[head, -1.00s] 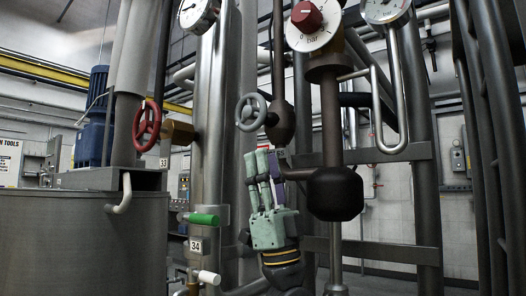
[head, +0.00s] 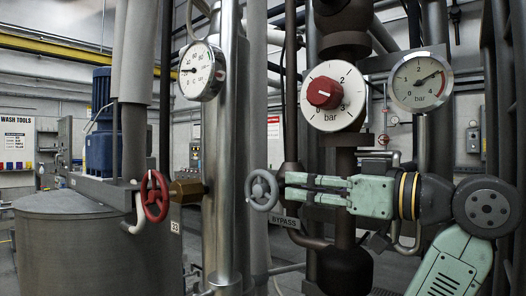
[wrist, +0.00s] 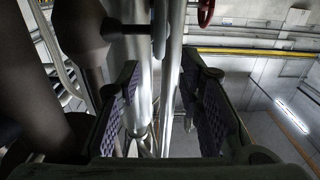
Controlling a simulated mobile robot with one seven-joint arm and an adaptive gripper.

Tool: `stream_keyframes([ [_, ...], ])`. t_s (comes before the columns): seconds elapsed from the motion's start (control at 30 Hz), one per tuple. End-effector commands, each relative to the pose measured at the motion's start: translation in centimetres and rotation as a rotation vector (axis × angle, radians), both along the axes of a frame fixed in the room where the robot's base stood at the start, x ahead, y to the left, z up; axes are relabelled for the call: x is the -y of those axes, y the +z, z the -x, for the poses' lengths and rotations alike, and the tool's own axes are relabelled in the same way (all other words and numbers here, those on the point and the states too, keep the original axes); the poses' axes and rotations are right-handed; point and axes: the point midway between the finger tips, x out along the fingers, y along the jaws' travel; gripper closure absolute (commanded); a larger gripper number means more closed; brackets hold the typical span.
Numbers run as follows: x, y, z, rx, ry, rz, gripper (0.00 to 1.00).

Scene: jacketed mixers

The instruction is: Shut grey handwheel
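The grey handwheel (head: 262,190) is a small spoked wheel on a dark pipe fitting, right of the thick silver pipe in the head view. My gripper (head: 288,187) comes in from the right, with its fingers pointing left at the wheel's right rim. In the head view the fingertips are close to the rim or overlap it; contact cannot be told. In the wrist view my gripper (wrist: 158,75) is open, its purple pads apart with nothing between them. The grey handwheel (wrist: 158,30) appears there nearly edge-on, beyond the fingertips.
A red handwheel (head: 154,196) is on the left, beside the silver pipe (head: 223,150). Above my gripper are a red-knobbed dial (head: 337,95) and a gauge (head: 420,82). A BYPASS tag (head: 284,221) hangs below the grey wheel. Dark vertical pipes stand close behind my gripper.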

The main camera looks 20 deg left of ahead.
Motion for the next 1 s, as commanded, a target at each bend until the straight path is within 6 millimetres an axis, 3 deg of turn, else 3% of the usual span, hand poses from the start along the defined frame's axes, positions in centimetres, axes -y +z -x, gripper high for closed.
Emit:
stream_keyframes([
  [0.17, -0.5, 0.0, -0.4, -0.026, -0.015, 0.019, 0.67],
  [0.63, -8.3, 0.1, -3.1, -0.021, -0.011, 0.018, 0.67],
  [1.0, -9.8, -0.1, -3.7, -0.020, -0.013, 0.016, 0.67],
])
